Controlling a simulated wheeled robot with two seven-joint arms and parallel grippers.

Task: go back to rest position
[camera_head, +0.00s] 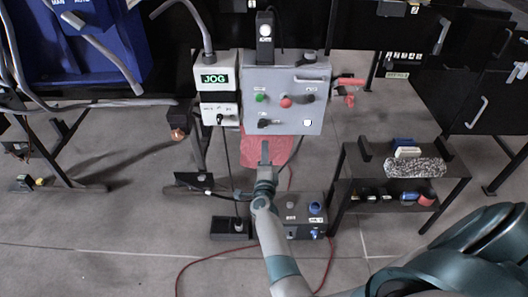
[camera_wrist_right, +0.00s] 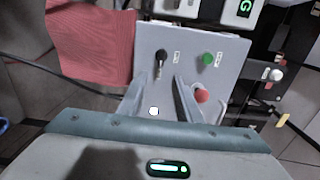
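The grey control panel box (camera_head: 270,80) stands in the upper middle of the head view, with a green button (camera_head: 261,98), a red button (camera_head: 286,101), a black switch (camera_head: 264,123) and a white button (camera_head: 307,122). My right gripper (camera_head: 265,150) is just below the panel's lower edge in that view, in front of a red sheet. In the right wrist view the two fingers (camera_wrist_right: 164,92) stand apart with nothing between them, and the panel (camera_wrist_right: 165,38) is beyond them. My left gripper is not in view.
A box with a lit JOG display (camera_head: 215,78) adjoins the panel's left side. A grey unit with a blue knob (camera_head: 315,208) sits on the floor below. A black shelf (camera_head: 352,190) with small items stands to the right. Open floor (camera_head: 130,225) lies at lower left.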

